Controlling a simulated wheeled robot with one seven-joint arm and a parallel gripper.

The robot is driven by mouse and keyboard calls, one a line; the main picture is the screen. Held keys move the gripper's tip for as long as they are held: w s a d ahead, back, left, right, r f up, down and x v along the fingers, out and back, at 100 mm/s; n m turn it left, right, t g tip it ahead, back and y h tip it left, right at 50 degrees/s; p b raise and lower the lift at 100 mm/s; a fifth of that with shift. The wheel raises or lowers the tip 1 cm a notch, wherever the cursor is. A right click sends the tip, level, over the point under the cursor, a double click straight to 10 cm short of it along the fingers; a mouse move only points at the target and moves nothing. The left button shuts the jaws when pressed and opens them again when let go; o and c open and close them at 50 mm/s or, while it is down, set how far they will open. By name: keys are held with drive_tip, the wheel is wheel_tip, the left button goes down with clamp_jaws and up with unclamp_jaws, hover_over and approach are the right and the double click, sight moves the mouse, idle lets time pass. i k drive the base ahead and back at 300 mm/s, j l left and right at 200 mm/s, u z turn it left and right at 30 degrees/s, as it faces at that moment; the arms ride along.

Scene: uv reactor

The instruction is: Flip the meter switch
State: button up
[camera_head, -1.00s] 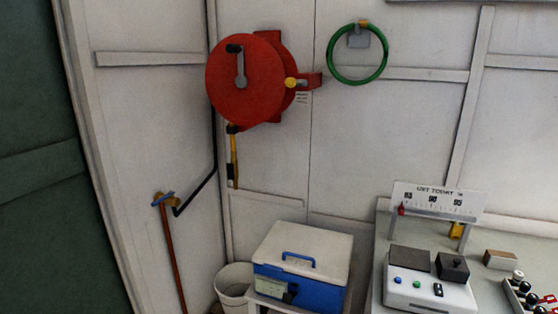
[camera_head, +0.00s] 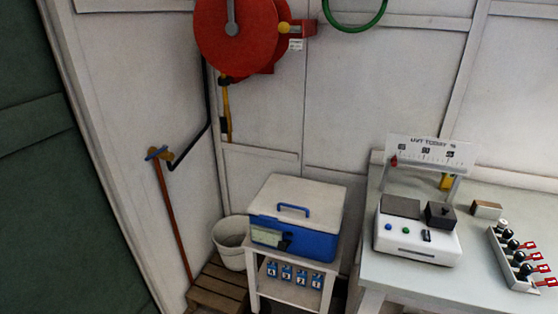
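A white meter box (camera_head: 415,251) stands on the bench at the right. Its sloped front carries a blue button (camera_head: 388,228), a green button (camera_head: 406,230) and a small dark switch (camera_head: 426,236). Which way the switch is set is too small to tell. A dark grey panel (camera_head: 400,207) and a black block (camera_head: 440,214) sit on top of the box. Behind it stands a white scale sign (camera_head: 432,151) with a red pointer (camera_head: 394,161) at its left end. My gripper is not in view.
A blue and white cooler (camera_head: 296,217) stands on a cart to the left, beside a white bucket (camera_head: 230,243). A red hose reel (camera_head: 238,32) hangs on the wall. The bench front (camera_head: 400,286) is clear.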

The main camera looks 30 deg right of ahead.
sight(427, 234)
drive_tip(key=k+j+z, duration=0.1)
drive_tip(key=z, duration=1.5)
drive_tip(key=k+l, duration=0.05)
drive_tip(key=l, duration=0.05)
